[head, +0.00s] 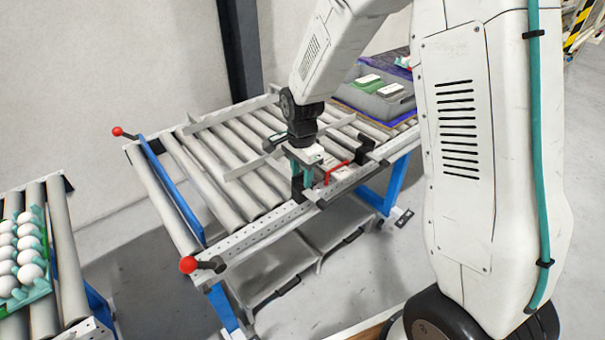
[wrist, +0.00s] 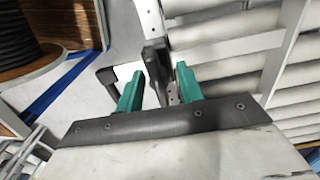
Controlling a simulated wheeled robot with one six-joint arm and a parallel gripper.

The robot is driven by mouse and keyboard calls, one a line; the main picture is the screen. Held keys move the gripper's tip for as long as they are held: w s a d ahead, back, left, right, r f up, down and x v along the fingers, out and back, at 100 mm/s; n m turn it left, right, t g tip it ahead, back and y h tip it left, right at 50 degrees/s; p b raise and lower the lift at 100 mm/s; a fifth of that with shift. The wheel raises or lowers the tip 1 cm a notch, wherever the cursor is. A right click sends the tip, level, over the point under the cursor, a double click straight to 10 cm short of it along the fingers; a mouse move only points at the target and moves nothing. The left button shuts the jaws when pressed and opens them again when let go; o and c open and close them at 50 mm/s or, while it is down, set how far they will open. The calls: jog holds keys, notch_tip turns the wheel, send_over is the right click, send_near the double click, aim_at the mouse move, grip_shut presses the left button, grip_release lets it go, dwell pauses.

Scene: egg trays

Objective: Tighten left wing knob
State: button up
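My gripper (head: 303,180) points down over the front rail of the roller conveyor. In the wrist view my gripper (wrist: 158,85) has its two teal fingers apart. A black part (wrist: 154,58), which may be the left wing knob or its bracket, shows between and beyond the fingers; I see no clear contact. In the head view a black bracket (head: 297,189) sits on the rail right at the fingers, partly hidden by them. A second black bracket (head: 366,151) stands farther right along the rail. The wings of either knob are too small to make out.
A red handle (head: 334,173) is just right of my gripper. A guide rail (head: 250,160) crosses the rollers behind it. A grey crate (head: 385,104) stands at the conveyor's far right. Red-knobbed levers (head: 188,264) mark its left end. A tray of eggs (head: 42,284) is far left.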

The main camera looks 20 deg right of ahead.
aim_at(302, 172)
notch_tip(302, 172, up, 8)
jog(key=shift+f, duration=0.1)
dwell(0.6)
dwell(0.3)
